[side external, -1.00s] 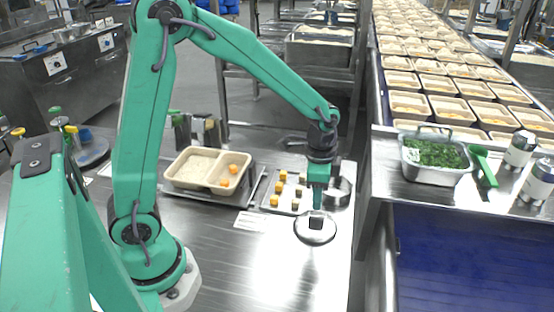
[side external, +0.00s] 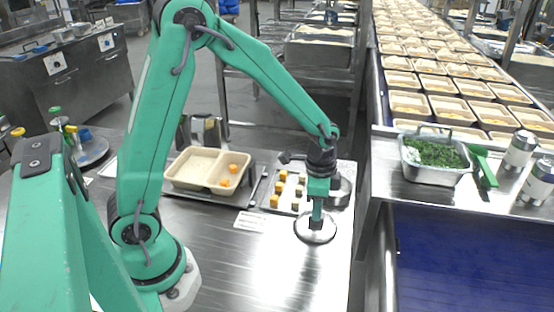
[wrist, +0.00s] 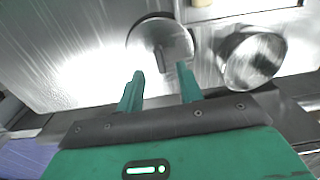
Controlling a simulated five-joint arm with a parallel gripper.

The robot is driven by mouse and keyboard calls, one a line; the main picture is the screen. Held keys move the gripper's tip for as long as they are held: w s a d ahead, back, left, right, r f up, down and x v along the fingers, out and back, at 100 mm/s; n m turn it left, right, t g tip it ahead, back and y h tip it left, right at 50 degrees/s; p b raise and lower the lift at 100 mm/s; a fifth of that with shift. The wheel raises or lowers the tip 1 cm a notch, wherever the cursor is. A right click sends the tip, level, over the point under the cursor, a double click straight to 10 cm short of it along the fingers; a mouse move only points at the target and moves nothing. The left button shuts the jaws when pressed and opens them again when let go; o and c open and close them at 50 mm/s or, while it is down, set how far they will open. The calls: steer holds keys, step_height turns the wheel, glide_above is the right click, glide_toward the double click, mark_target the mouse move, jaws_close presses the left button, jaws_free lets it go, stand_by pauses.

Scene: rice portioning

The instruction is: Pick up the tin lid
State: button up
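The round tin lid (side external: 302,233) lies flat on the steel table, in front of the open metal tin (side external: 341,192). The lid (wrist: 143,36) and the tin (wrist: 270,62) also show side by side in the wrist view. My gripper (side external: 316,222) is low over the lid's middle and hides its dark knob in the side view. In the wrist view my gripper (wrist: 159,74) has its two green fingers apart, with the knob (wrist: 160,60) showing between the fingertips. I cannot tell whether a finger touches it.
A tray of orange and brown cubes (side external: 274,201) lies behind the lid. A two-part beige container (side external: 198,168) stands on a tray further left. A white label (side external: 250,221) lies left of the lid. The table's right edge is close; the front is clear.

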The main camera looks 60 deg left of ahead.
steer(key=shift+w+f, duration=0.1)
steer(key=shift+f, duration=2.05)
steer(key=shift+c, duration=0.5)
jaws_close()
